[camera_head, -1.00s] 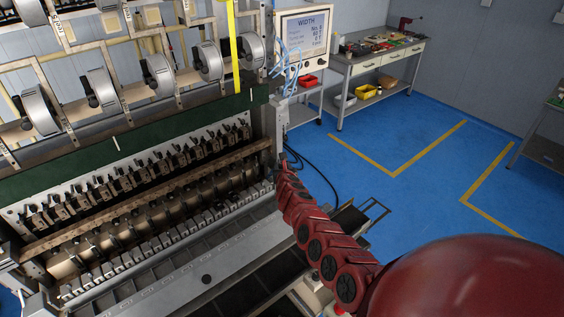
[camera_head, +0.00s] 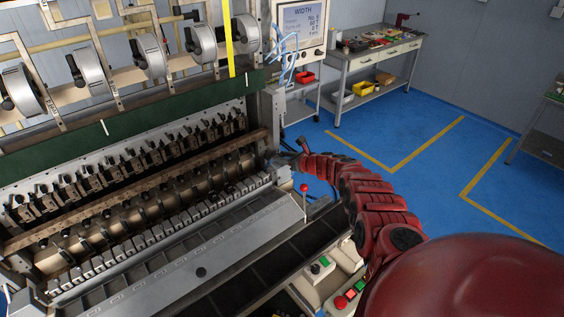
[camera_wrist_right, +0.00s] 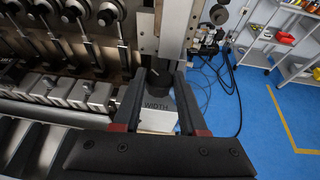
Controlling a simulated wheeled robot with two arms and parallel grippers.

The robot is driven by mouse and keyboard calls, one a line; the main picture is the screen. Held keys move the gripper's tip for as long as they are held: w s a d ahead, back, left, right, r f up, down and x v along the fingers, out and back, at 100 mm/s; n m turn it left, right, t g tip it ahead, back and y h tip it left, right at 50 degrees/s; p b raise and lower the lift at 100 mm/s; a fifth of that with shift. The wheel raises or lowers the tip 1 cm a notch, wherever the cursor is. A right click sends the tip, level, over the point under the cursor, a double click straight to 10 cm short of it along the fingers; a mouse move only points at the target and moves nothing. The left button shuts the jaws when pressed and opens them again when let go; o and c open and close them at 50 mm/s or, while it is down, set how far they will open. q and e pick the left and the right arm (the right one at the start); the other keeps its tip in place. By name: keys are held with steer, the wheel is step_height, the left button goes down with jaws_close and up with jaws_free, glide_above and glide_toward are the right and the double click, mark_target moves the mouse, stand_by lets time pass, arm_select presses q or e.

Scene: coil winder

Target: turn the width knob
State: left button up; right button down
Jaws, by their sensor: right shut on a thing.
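The dark width knob (camera_wrist_right: 158,78) sits at the machine's right end, above a pale plate marked WIDTH (camera_wrist_right: 157,106) in the right wrist view. My right gripper (camera_wrist_right: 160,85) has one finger on each side of the knob and is shut on it. In the head view my right gripper (camera_head: 274,161) is small at the machine's end post, and the knob cannot be made out there. A screen (camera_head: 303,31) headed WIDTH with several lines of text stands behind. My left gripper is in neither view.
The coil winder (camera_head: 130,190) fills the left side. A red-balled lever (camera_head: 304,188) stands close below my right forearm. A control box with buttons (camera_head: 345,297) is at the lower middle. Black cables (camera_wrist_right: 228,75) hang right of the knob. A workbench (camera_head: 375,58) stands behind on open blue floor.

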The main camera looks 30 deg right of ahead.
steer(key=shift+y, duration=0.3)
steer(key=shift+c, duration=2.3)
jaws_free()
